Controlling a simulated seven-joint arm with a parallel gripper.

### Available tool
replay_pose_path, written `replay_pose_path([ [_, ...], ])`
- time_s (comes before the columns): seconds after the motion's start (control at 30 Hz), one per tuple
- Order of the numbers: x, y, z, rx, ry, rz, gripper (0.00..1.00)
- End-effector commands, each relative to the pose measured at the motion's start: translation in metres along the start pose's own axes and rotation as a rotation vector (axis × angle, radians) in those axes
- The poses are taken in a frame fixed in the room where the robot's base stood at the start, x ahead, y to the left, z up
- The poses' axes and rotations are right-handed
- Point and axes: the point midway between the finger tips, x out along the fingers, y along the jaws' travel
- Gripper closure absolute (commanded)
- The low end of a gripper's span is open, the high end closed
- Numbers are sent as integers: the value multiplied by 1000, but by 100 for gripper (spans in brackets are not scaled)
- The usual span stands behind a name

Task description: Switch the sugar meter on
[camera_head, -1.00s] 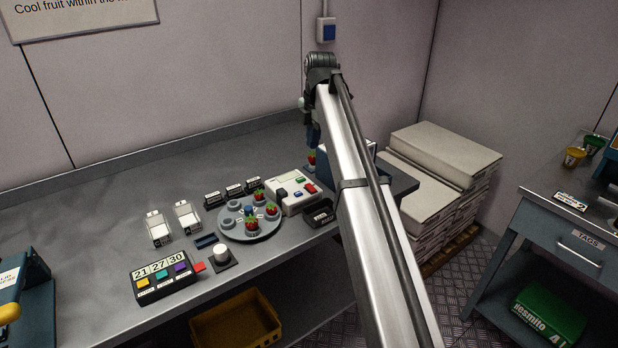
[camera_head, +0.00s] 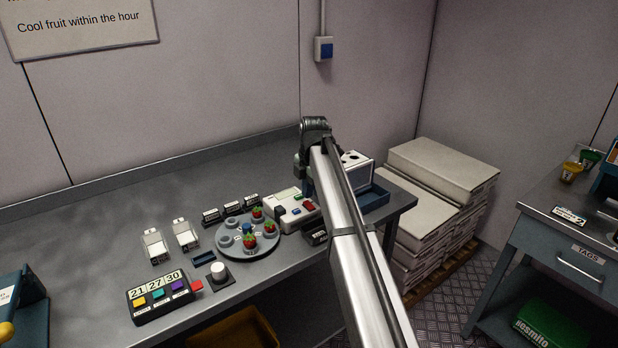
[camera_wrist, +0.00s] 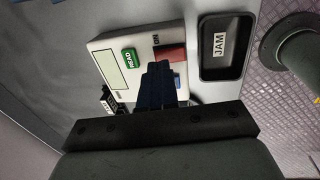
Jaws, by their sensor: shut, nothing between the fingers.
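The sugar meter (camera_head: 291,207) is a cream box on the bench, right of the round berry plate. In the wrist view its casing (camera_wrist: 140,38) shows a pale display (camera_wrist: 110,70), a green READ button (camera_wrist: 130,58), a red switch (camera_wrist: 171,54) beside the word ON, and part of a blue button (camera_wrist: 177,81). My gripper (camera_wrist: 159,68) is shut and empty, its dark blue fingers over the meter right beside the red switch. The fingers hide part of the panel. I cannot tell whether they touch it. In the head view my arm mostly hides the gripper.
A dark tray labelled JAM (camera_wrist: 222,72) lies close to the meter. The round plate (camera_head: 233,250) with several berries stands left of it. A blue-walled box (camera_head: 373,196) stands behind my arm at the bench's right end. Bare bench lies at the back left.

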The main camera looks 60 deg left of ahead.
Motion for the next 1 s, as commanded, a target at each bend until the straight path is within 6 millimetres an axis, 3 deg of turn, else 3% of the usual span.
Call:
replay_pose_path([
  [0.27,20,0,0,1,0,0,100],
  [1.0,28,1,0,0,1,-1,100],
])
